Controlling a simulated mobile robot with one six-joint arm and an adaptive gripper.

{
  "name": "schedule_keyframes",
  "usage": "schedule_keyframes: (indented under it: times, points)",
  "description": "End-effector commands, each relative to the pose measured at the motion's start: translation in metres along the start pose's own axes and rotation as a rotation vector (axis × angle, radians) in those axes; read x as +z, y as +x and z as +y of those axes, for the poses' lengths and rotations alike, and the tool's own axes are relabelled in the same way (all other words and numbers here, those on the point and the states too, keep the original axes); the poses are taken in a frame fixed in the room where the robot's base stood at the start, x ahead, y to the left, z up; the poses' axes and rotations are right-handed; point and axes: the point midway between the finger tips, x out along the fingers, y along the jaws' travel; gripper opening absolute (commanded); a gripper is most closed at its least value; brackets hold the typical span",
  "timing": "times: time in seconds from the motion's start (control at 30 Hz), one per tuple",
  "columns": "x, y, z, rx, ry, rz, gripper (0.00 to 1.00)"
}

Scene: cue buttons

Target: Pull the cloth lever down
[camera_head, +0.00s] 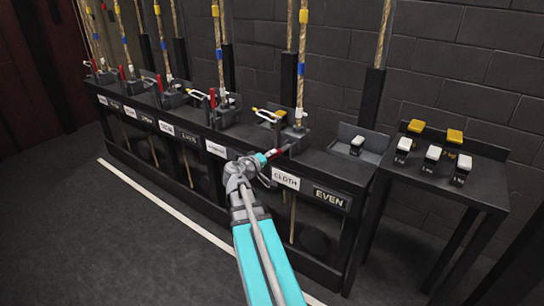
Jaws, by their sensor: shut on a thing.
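The cloth lever (283,149) has a red handle, at the black rail just above the white CLOTH label (286,178). Its handle leans out from the rail toward my arm, not upright like several other red levers. My gripper (264,159) is at the outer end of this handle and shut on it. The gripper hides part of the lever, so its exact angle is hard to tell. A rope (301,70) with yellow and blue bands rises from the lock behind the lever.
Several other red levers, one of them (212,98) nearby, stand along the rail to the left with their ropes. The EVEN label (331,199) is just right of CLOTH. A side table (478,190) with white and yellow buttons stands at right. Open floor lies in front left.

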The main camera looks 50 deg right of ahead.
Motion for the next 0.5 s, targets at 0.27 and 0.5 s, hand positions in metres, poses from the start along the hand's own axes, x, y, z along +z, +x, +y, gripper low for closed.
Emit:
schedule_keyframes:
  times: [0.27,0.5]
  points:
    - [0.0021,0.0015,-0.0018,-0.01,0.008,0.0,0.4]
    - [0.0046,0.0038,0.0006,-0.004,0.006,-0.006,0.67]
